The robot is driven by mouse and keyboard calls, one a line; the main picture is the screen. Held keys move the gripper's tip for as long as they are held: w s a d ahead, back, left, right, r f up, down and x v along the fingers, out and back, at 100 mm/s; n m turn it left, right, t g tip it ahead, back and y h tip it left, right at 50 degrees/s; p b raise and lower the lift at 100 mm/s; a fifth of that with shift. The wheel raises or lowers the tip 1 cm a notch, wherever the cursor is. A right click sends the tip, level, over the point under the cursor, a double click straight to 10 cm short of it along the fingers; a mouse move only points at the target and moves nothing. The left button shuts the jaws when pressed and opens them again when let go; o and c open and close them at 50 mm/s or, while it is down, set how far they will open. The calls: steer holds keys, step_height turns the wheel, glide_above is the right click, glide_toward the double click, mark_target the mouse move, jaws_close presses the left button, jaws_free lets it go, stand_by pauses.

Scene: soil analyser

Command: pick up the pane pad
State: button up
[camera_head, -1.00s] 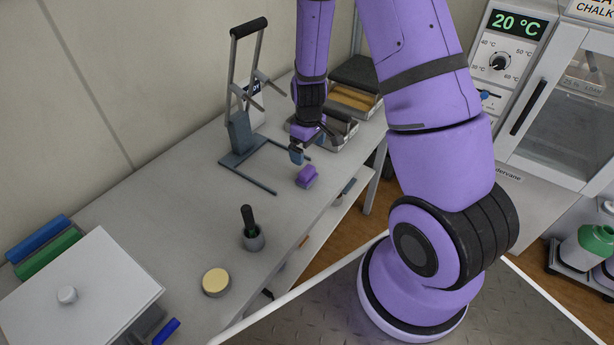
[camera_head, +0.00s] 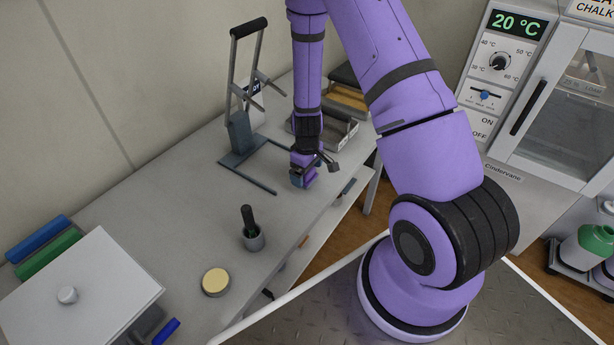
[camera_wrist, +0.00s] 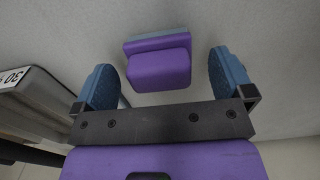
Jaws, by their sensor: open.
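The pane pad is a small purple block on a grey-blue base (camera_wrist: 160,68), and in the wrist view it lies on the pale worktop. My gripper (camera_wrist: 166,80) is open, with one blue finger to the left of the pad and one to the right. Gaps show between the pad and both fingers, and nothing is held. In the head view my gripper (camera_head: 303,174) is low over the bench at the pad's spot and largely hides it. I cannot tell the exact height of the fingers above the bench.
A grey metal stand with a lever (camera_head: 240,135) stands just left of my gripper. Trays (camera_head: 340,130) are behind it. A cup with a black-handled tool (camera_head: 253,238) and a round yellow-topped tin (camera_head: 215,281) stand nearer. Bench space between the stand and cup is clear.

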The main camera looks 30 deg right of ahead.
steer(key=shift+f, duration=1.1)
steer(key=shift+c, duration=0.5)
steer(key=c, duration=1.2)
steer(key=shift+r, duration=0.2)
